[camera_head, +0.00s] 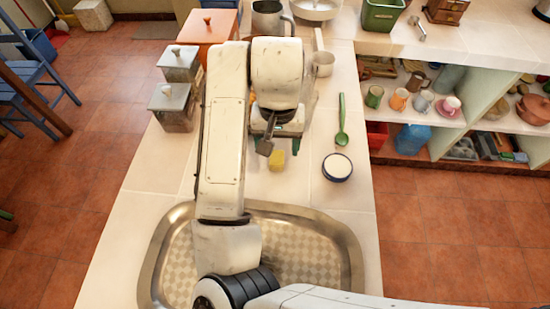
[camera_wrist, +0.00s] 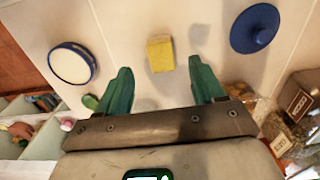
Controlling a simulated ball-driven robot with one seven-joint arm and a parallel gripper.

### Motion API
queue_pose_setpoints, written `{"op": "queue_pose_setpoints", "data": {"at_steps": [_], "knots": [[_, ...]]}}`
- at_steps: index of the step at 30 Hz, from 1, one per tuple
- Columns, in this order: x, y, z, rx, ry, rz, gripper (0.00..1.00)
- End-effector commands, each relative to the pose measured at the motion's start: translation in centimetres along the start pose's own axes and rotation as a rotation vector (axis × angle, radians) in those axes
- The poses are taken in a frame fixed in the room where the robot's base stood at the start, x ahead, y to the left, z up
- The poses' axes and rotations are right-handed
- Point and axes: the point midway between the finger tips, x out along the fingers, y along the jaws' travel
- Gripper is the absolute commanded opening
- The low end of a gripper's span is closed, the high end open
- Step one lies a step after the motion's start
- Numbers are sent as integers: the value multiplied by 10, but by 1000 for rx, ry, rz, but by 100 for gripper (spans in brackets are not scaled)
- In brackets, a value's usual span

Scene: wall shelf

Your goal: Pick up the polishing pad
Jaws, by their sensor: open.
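The polishing pad looks like a small yellow block (camera_wrist: 160,53) lying on the pale counter. In the head view the yellow pad (camera_head: 277,161) shows just below my gripper (camera_head: 268,143), with part of the arm close above it. In the wrist view my gripper (camera_wrist: 160,70) has its two green fingers spread wide and empty. The pad lies beyond the fingertips, roughly midway between them, and the fingers do not appear to touch it.
A blue-rimmed white bowl (camera_head: 337,167) and a green spoon (camera_head: 342,120) lie right of the pad. A blue round lid-like thing (camera_wrist: 255,28) shows in the wrist view. Metal canisters (camera_head: 172,105) stand left; a metal sink tray (camera_head: 350,260) is in front.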

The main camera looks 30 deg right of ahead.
Motion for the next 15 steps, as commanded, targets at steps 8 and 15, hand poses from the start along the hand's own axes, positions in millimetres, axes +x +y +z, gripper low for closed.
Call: {"op": "queue_pose_setpoints", "data": {"at_steps": [8, 15], "knots": [[24, 0, -1, -3, 0, 3, 68], [53, -2, -2, -2, -2, 0, 68]]}}
